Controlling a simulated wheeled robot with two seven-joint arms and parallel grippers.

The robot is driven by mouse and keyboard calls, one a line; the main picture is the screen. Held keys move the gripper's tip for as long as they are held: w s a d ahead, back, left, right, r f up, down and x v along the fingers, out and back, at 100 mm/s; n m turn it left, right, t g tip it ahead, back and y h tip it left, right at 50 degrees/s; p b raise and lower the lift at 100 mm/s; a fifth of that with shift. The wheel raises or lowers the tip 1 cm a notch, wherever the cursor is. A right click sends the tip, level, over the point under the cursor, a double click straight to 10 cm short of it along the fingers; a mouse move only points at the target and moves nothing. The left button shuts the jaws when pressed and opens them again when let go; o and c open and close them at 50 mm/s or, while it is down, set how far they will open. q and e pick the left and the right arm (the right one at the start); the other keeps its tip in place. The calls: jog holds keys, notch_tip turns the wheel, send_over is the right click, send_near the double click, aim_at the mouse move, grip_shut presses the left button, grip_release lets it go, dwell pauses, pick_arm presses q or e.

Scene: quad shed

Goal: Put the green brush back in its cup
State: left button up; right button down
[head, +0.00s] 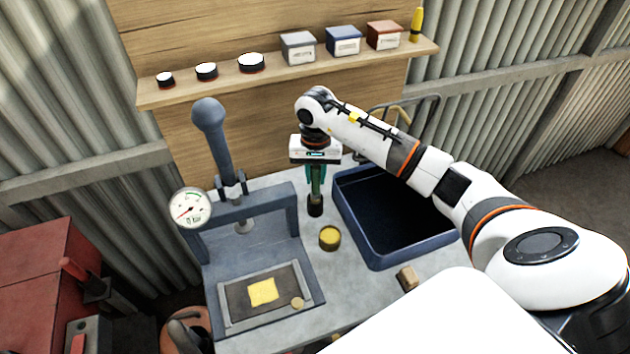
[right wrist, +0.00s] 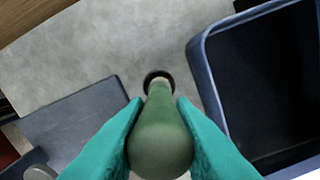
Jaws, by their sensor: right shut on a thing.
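The green brush (right wrist: 160,140) is upright between the teal fingers of my right gripper (head: 317,178), which is shut on it. In the right wrist view the brush's handle fills the space between both fingertips and narrows toward a pale lower part. The small dark cup (head: 315,209) stands on the bench directly below, left of the blue tray. In the right wrist view the cup's dark rim (right wrist: 149,76) shows around the brush's lower end. I cannot tell how deep the brush's end sits in the cup. My left gripper is not in view.
A deep blue tray (head: 376,258) is close on the right. A blue-grey press with a gauge (head: 191,208) stands on the left. A yellow tin (head: 329,238) and a small wooden block (head: 407,279) lie nearer. A shelf (head: 190,96) with tins and boxes runs behind.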

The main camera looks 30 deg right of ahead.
aim_at(315, 183)
notch_tip(315, 183, down, 3)
jog(key=shift+w+f+p, duration=0.15)
jog(key=shift+f+p, duration=0.05)
jog(key=shift+p, duration=0.35)
jog(key=shift+f, duration=0.25)
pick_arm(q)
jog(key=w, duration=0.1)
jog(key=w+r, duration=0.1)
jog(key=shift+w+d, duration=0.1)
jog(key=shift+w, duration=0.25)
pick_arm(e)
jog(key=c, duration=1.2)
grip_release()
jog(key=shift+r, duration=0.3)
notch_tip(315, 183, up, 11)
jog(key=b, duration=0.4)
jog(key=shift+f, duration=0.2)
jog(key=shift+r, duration=0.6)
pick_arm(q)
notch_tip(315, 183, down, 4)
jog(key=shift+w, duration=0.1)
